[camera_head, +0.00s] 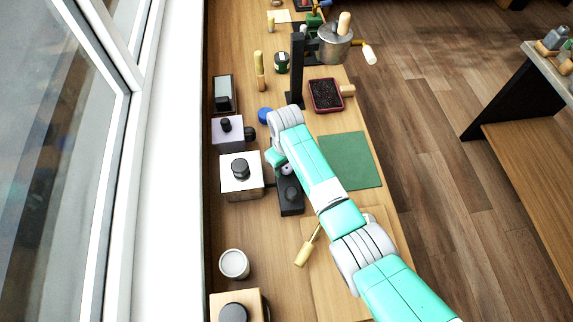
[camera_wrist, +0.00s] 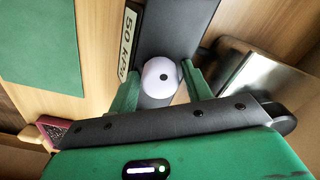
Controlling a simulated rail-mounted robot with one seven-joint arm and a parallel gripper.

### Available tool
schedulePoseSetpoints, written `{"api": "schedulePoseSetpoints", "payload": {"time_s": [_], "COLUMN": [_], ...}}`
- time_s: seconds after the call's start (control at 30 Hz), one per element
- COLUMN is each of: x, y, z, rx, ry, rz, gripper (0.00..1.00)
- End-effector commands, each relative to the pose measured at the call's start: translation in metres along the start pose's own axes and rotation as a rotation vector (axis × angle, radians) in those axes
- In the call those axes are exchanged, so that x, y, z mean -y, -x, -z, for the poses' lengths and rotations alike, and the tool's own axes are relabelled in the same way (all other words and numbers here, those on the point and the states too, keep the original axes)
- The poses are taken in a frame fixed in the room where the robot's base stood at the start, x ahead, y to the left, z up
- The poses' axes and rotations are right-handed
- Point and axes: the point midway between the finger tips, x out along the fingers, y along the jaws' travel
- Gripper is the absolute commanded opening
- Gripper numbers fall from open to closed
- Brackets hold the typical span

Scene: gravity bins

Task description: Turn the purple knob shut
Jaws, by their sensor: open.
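The knob (camera_wrist: 160,78) is round and pale lilac, with a dark dot at its centre. It sits on a black device (camera_wrist: 180,28) with a label that seems to read "50 kPa". In the wrist view my gripper (camera_wrist: 163,80) is open, with one green finger on each side of the knob. I cannot tell whether either finger touches it. In the head view the knob (camera_head: 286,169) shows small and partly covered beside my gripper (camera_head: 277,158). The black device (camera_head: 291,197) lies below my wrist there.
A pale box with a black knob (camera_head: 240,190) stands close left of the device. A green mat (camera_head: 350,162) lies to the right. A wooden-handled tool (camera_head: 305,250) and a white cup (camera_head: 234,264) are nearer. A red tray (camera_head: 326,96) of dark grains stands farther back.

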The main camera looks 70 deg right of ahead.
Motion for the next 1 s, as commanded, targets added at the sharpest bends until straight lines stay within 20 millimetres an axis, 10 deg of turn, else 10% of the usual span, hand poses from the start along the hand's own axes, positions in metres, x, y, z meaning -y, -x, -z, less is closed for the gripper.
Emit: {"api": "schedulePoseSetpoints", "payload": {"time_s": [0.27,0.7,1.0], "x": [0.0,-0.0001,0.0001], "y": [0.0005,0.001,-0.0007], "z": [0.0001,0.0003,0.0001], "rx": [0.0,0.0,0.0], "ry": [0.0,0.73,0.788], "rz": [0.0,-0.002,-0.001], "gripper": [0.06,0.06,0.06]}}
